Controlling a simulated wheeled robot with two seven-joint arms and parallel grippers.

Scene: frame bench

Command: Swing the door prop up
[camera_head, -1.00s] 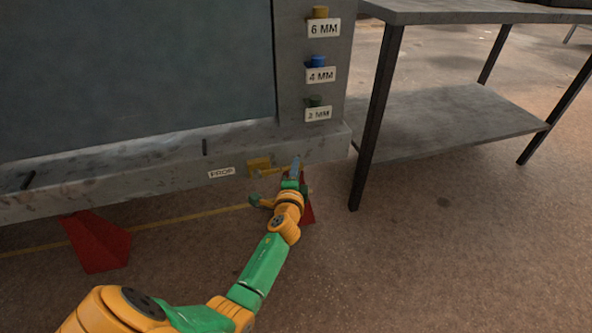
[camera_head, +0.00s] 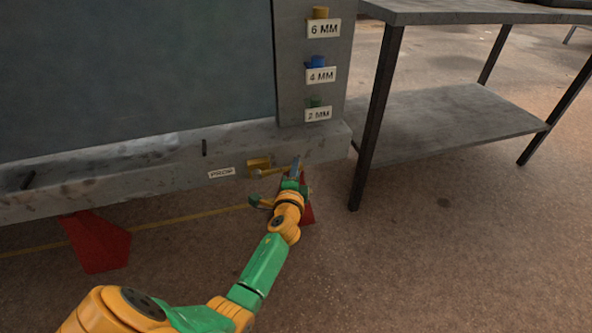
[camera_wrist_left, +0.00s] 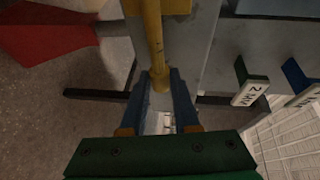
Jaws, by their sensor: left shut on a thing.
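The door prop (camera_head: 272,172) is a thin yellow bar on a yellow bracket (camera_head: 258,162) at the lower rail of the grey frame, beside a "PROP" label (camera_head: 221,173). It lies about level along the rail, pointing right. My left gripper (camera_head: 296,168) is at its right end. In the left wrist view the yellow prop (camera_wrist_left: 154,45) runs down between the blue fingers of the left gripper (camera_wrist_left: 160,78), which are shut on its end. The door panel (camera_head: 130,70) fills the upper left. My right gripper is not in view.
Green, blue and yellow pegs with "2 MM" (camera_head: 318,115), "4 MM" (camera_head: 320,75) and "6 MM" (camera_head: 324,29) labels are on the frame's right post. A grey table (camera_head: 450,120) with a lower shelf stands to the right. Red feet (camera_head: 98,243) are below the frame. The floor in front is clear.

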